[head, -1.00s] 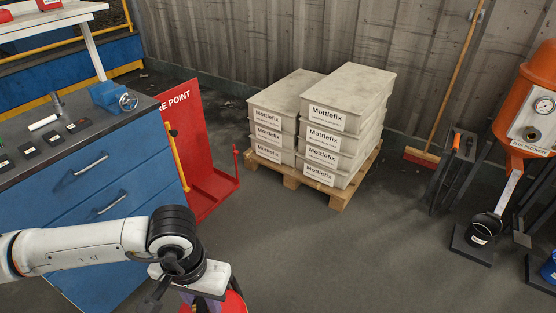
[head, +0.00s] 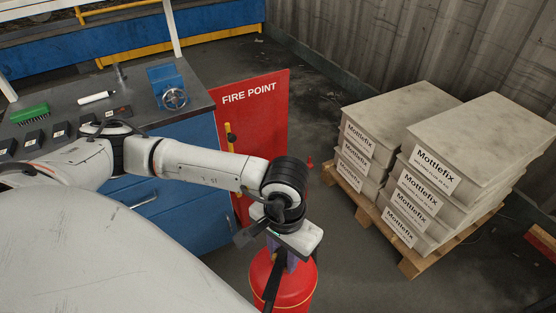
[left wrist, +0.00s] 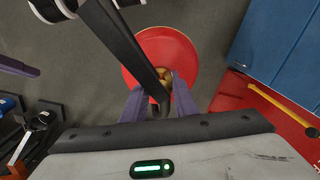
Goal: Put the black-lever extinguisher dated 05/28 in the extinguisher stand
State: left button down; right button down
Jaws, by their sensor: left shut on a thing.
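The red extinguisher (head: 301,292) hangs upright under my left gripper (head: 282,256) at the bottom of the head view. In the left wrist view, the gripper (left wrist: 158,98) has its purple fingers closed at the neck of the extinguisher (left wrist: 184,48). No date label can be read. The red extinguisher stand (head: 265,130), marked FIRE POINT, stands behind my left forearm, beside the blue cabinet. My arm and gripper hide its lower part. Its red base (left wrist: 236,96) shows right of the extinguisher in the left wrist view.
A blue drawer cabinet (head: 185,140) with a vise (head: 170,90) on top is left of the stand. A pallet (head: 408,268) of stacked Mottlefix boxes (head: 430,185) stands at right. Grey floor (head: 350,270) is clear between extinguisher and pallet.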

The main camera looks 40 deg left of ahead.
aim_at(247, 203)
jog(key=i, duration=1.8)
jog(key=u, duration=1.8)
jog(key=i, duration=1)
